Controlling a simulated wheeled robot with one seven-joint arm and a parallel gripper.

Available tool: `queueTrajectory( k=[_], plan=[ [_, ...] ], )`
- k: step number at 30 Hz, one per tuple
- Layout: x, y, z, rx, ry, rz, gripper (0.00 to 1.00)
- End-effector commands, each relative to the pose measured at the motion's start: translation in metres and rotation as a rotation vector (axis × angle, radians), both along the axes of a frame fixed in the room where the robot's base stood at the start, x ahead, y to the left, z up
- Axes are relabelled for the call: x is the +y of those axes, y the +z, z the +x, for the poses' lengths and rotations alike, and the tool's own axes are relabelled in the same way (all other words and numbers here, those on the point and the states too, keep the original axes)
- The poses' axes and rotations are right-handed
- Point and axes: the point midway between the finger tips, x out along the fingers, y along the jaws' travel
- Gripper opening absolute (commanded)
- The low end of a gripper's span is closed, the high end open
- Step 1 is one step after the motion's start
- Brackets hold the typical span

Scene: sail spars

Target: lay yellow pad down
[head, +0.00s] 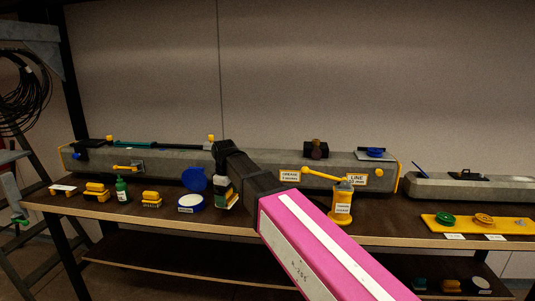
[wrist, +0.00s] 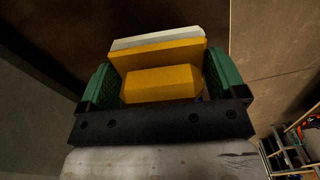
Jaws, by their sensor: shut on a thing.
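The yellow pad (wrist: 155,60) shows in the wrist view as a yellow block with a raised yellow grip part and a pale layer along its far side. My gripper (wrist: 161,84) is shut on it, with a green finger at each side. In the head view my gripper (head: 224,189) is just right of the blue tin, above or at the bench top. My arm and gripper hide most of the pad there, and I cannot tell whether it touches the bench.
An open blue tin (head: 191,203) with its lid (head: 194,180) raised stands left of my gripper. More yellow blocks (head: 151,199) and a green bottle (head: 121,190) stand further left. A yellow grease pot (head: 342,204) stands right. A long grey spar (head: 160,160) runs behind.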

Motion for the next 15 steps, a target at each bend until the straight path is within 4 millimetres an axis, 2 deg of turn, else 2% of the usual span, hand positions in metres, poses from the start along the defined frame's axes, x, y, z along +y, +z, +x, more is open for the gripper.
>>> queueTrajectory(
  k=[15],
  plan=[
    [0.000,-0.011,0.000,0.001,0.000,-0.001,0.67]
  ],
)
